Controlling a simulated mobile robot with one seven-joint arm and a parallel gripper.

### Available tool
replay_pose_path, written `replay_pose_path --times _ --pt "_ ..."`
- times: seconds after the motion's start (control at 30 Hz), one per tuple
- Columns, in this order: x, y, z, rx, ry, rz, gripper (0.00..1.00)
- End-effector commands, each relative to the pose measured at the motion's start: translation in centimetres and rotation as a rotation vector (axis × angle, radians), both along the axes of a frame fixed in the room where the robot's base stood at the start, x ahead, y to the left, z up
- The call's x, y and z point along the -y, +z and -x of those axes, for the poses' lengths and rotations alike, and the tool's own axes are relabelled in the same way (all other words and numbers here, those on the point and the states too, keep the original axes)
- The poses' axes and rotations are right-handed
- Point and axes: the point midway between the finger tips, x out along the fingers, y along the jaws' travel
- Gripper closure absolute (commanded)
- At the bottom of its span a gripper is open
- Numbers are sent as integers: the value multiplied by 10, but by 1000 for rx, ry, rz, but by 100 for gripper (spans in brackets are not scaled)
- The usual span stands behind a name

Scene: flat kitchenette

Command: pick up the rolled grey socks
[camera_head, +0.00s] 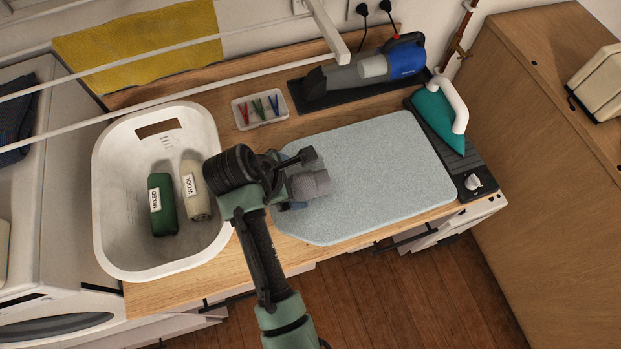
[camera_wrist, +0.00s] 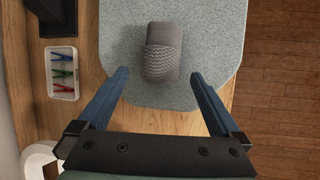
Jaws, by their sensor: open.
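The rolled grey socks (camera_wrist: 162,52) lie on the light grey ironing pad (camera_wrist: 210,30), near its rounded end. In the wrist view they sit ahead of my open gripper (camera_wrist: 160,85), roughly centred between its two blue fingers, and nothing is between the fingertips at the pad's edge. In the head view the socks (camera_head: 311,184) show just right of my gripper (camera_head: 292,180), which partly hides them. The pad (camera_head: 380,165) lies on the wooden counter. I cannot tell the exact height of the fingers above the pad.
A white basin (camera_head: 112,200) with a green bottle (camera_head: 163,205) and a cream bottle (camera_head: 196,190) stands left. A tray of coloured pegs (camera_head: 259,108), a handheld vacuum (camera_head: 375,66) and a teal iron (camera_head: 440,115) border the pad. White rails (camera_head: 150,90) cross the upper left.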

Motion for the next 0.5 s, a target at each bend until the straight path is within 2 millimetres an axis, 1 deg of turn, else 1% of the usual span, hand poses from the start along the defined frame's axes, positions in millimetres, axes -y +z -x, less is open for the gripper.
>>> replay_pose_path --times 0.1,0.27,0.47,0.5 --pt "4 -9 -4 1 -1 0 0" --pt "8 -15 -7 2 -3 0 0" --pt "24 -35 -16 -2 -4 0 0" --pt "24 -41 -18 0 -1 0 0"
